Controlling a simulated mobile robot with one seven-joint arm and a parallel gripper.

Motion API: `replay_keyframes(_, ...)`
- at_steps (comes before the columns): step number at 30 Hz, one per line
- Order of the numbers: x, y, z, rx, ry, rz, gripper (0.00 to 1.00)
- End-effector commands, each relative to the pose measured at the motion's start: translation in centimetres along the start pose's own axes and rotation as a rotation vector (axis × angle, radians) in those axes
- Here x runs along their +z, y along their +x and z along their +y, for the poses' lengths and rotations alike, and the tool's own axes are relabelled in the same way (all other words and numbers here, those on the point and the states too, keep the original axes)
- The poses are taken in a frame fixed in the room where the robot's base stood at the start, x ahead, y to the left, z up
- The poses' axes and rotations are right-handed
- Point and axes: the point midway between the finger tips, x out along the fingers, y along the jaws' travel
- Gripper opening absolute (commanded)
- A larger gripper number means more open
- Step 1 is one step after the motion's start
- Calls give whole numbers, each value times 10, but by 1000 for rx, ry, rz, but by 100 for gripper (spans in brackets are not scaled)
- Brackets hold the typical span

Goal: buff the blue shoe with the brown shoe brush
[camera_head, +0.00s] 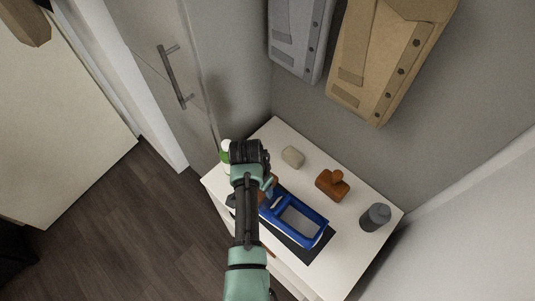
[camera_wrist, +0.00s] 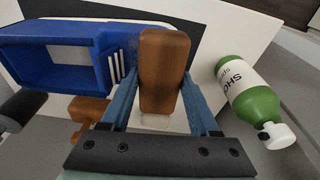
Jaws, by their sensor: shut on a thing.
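The blue shoe (camera_head: 312,220) lies on a dark mat on the white cabinet top, and its open upper faces up. In the wrist view the shoe (camera_wrist: 55,55) is at the upper left. My gripper (camera_wrist: 163,85) is shut on the brown shoe brush (camera_wrist: 164,62), with one finger on each side of it. In the head view the brush (camera_head: 271,184) is mostly hidden by my gripper (camera_head: 266,186). It is close to the shoe's upper-left end; I cannot tell whether they touch.
A green bottle with a white cap (camera_wrist: 250,92) stands close to my gripper. Bags (camera_head: 390,55) hang above.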

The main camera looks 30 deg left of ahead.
Motion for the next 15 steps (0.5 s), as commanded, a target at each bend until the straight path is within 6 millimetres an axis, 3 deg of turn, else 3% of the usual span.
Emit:
replay_keyframes(1,2,-3,11,7,5,-7,17)
replay_keyframes(5,2,-1,25,7,4,-7,17)
replay_keyframes(15,1,2,22,5,0,-2,17)
